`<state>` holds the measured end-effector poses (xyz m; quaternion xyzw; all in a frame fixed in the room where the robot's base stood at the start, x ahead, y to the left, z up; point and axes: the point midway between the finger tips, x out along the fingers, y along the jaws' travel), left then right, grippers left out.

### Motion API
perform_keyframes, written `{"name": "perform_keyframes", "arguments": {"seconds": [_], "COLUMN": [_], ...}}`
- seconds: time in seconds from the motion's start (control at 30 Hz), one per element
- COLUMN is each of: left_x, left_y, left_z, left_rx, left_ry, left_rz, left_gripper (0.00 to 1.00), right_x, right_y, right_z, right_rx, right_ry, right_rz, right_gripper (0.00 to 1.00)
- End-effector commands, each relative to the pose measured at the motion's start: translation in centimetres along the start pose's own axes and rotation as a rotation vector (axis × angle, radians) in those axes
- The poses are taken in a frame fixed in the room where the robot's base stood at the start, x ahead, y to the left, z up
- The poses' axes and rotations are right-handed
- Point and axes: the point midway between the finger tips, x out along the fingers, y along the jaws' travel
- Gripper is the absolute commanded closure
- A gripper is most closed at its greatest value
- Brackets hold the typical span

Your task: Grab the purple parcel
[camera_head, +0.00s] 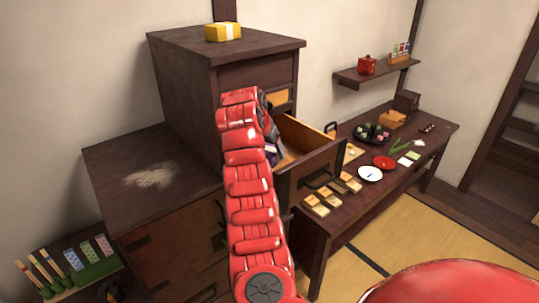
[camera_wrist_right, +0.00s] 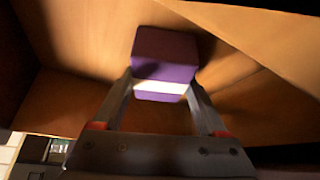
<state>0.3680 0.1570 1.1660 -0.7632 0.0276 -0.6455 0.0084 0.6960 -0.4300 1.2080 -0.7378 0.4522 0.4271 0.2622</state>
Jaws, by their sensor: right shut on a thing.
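The purple parcel (camera_wrist_right: 165,50) has a white band around it. In the right wrist view it sits between the two fingers of my right gripper (camera_wrist_right: 163,82), which is shut on it. Bare wood of the open drawer (camera_wrist_right: 85,85) surrounds the parcel there. In the head view my red right arm reaches up to the open drawer (camera_head: 312,164) of the dark chest. The right gripper (camera_head: 270,143) is partly hidden behind the arm, and only a small purple patch shows beside it. My left gripper is not in view.
A yellow parcel (camera_head: 223,32) lies on top of the tall chest (camera_head: 180,48). A lower cabinet (camera_head: 120,165) stands to the left. A low table (camera_head: 325,229) with plates and food is at the right, close to the drawer. A wall shelf (camera_head: 352,76) hangs above it.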

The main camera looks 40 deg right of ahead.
Motion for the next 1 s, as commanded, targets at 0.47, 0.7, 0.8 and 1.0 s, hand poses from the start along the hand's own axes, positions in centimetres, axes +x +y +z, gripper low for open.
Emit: {"name": "perform_keyframes", "arguments": {"seconds": [0.47,0.7,0.8,1.0], "left_x": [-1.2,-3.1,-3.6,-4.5], "left_y": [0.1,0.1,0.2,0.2], "left_z": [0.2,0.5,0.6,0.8], "left_rx": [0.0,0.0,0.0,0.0], "left_ry": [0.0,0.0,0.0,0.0], "left_rz": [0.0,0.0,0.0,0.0], "left_gripper": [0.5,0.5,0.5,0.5], "right_x": [-0.8,-1.6,-1.8,-2.3], "right_y": [-0.1,3.0,4.1,6.1], "right_z": [-0.5,0.8,1.1,1.8], "right_rx": [0.0,-0.002,-0.001,0.0], "right_ry": [0.0,0.003,0.002,0.002], "right_rz": [-0.003,-0.002,-0.001,-0.002], "right_gripper": [0.86,0.86,0.86,0.86]}}
